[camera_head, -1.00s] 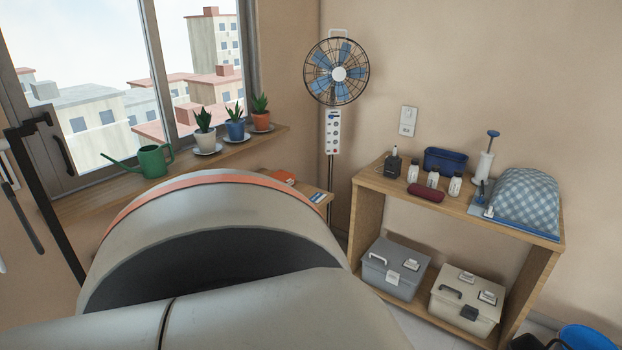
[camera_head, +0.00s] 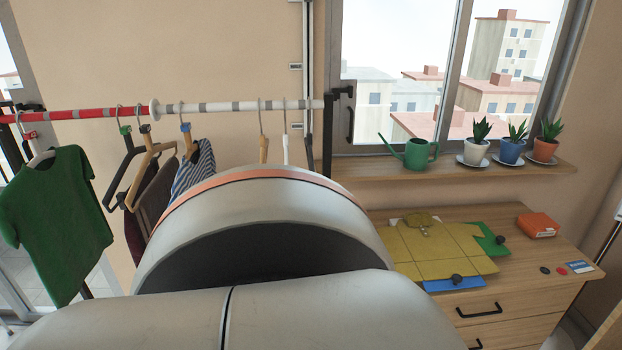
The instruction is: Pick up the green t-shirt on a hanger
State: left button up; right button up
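The green t-shirt (camera_head: 58,220) hangs on a hanger (camera_head: 41,157) at the far left. The hanger's hook is over the red part of the clothes rail (camera_head: 85,114), with a red clip near the hook. The shirt is clear of the other garments and nothing covers its front. A big grey-white part of my own body fills the lower middle of the view. Neither of my grippers is in view.
More hangers and a striped garment (camera_head: 194,167) hang right of the shirt. A wooden dresser (camera_head: 540,280) with a yellow folded garment (camera_head: 437,250) stands at the right. A green watering can (camera_head: 415,154) and potted plants are on the windowsill.

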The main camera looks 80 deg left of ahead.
aim_at(52, 207)
jog(key=u, duration=4.1)
jog(key=i+j+z, duration=0.2)
jog(key=z, duration=0.5)
jog(key=i+j+z, duration=0.3)
jog(key=j, duration=0.25)
jog(key=i+j+z, duration=0.15)
jog(key=j, duration=0.15)
jog(key=i+j, duration=0.1)
jog(key=j, duration=0.3)
jog(key=i+j, duration=0.15)
jog(key=j, duration=0.25)
jog(key=i+j, duration=0.1)
jog(key=j, duration=0.3)
jog(key=i+j+z, duration=0.1)
jog(key=j, duration=0.25)
jog(key=i+j, duration=0.15)
jog(key=j, duration=0.25)
